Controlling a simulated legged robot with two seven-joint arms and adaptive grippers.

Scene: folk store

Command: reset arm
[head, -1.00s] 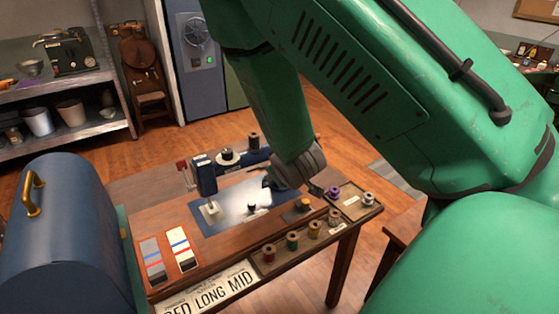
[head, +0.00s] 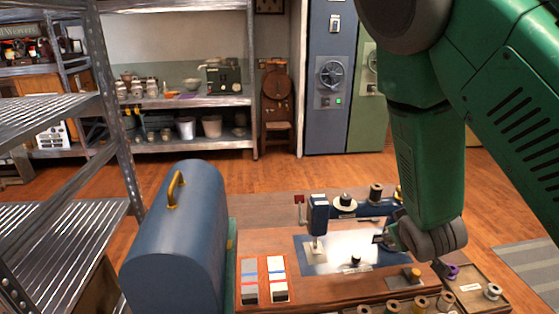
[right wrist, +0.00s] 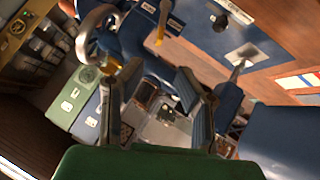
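My right arm (head: 430,160) is green and comes down from the upper right in the head view. Its gripper (head: 380,239) hangs over the right part of the blue sewing machine (head: 318,215) on the wooden table (head: 262,240). In the right wrist view the two dark fingers of the right gripper (right wrist: 157,105) stand apart with nothing held between them. A silver ring-shaped part (right wrist: 98,32) shows near the left finger. My left gripper is in neither view.
A blue domed case (head: 170,240) with a brass handle stands left of the machine. Colour cards (head: 262,278) lie in front, and thread spools (head: 421,303) stand at the front right. A metal shelf (head: 115,110) rises at the left. The floor behind the table is open.

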